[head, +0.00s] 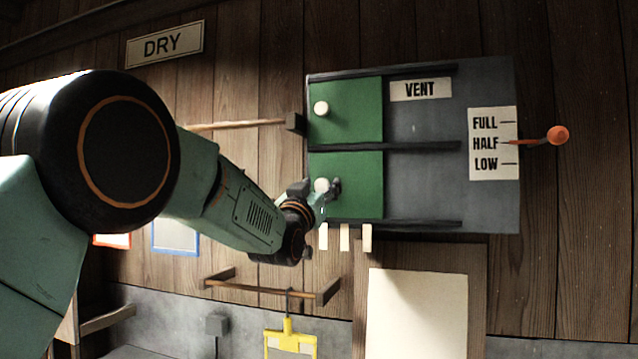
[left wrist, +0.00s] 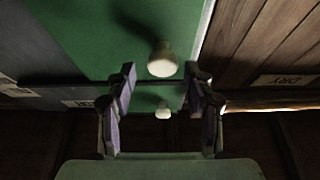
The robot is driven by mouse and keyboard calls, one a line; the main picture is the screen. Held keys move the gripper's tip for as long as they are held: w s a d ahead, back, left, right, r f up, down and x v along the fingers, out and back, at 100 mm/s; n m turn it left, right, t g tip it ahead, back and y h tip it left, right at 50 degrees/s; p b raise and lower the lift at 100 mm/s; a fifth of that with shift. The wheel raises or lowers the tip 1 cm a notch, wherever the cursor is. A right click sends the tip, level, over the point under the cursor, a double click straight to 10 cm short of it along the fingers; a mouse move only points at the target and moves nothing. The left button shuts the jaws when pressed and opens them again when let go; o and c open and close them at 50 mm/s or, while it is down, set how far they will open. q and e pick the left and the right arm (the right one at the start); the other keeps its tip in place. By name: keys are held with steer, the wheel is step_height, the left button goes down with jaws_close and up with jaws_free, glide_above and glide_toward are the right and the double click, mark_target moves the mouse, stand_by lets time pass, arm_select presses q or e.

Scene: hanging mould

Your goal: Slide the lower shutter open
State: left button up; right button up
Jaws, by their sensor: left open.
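The lower shutter (head: 358,180) is a green panel at the left end of the lower track on the grey vent board. Its cream round knob (head: 321,185) is near its left edge, partly hidden by my gripper. My left gripper (head: 328,192) is at this knob. In the left wrist view the open fingers (left wrist: 160,82) stand either side of the nearer knob (left wrist: 162,60), with visible gaps. I cannot tell how deep the knob sits between them. The upper shutter (head: 350,108), also green, has its own knob (head: 321,108). My right gripper is not in view.
Dark rails (head: 400,147) run above and below the shutters; bare grey board (head: 425,185) lies to their right. An orange-knobbed lever (head: 558,135) points at HALF. Pale tabs (head: 345,238) hang below the board. A wooden bar (head: 235,125) is at left.

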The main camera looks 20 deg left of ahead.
arm_select(q)
steer(key=shift+w+a+f, duration=0.1)
steer(key=shift+w+f, duration=0.05)
steer(key=shift+w, duration=0.1)
steer(key=shift+w+a+f, duration=0.15)
steer(key=shift+w+a, duration=0.1)
steer(key=shift+a, duration=0.05)
steer(key=shift+c, duration=1.1)
steer(key=shift+s+d+r, duration=0.2)
steer(key=shift+d, duration=0.2)
steer(key=c, duration=0.6)
steer(key=shift+a, duration=0.25)
jaws_close()
steer(key=shift+d, duration=0.1)
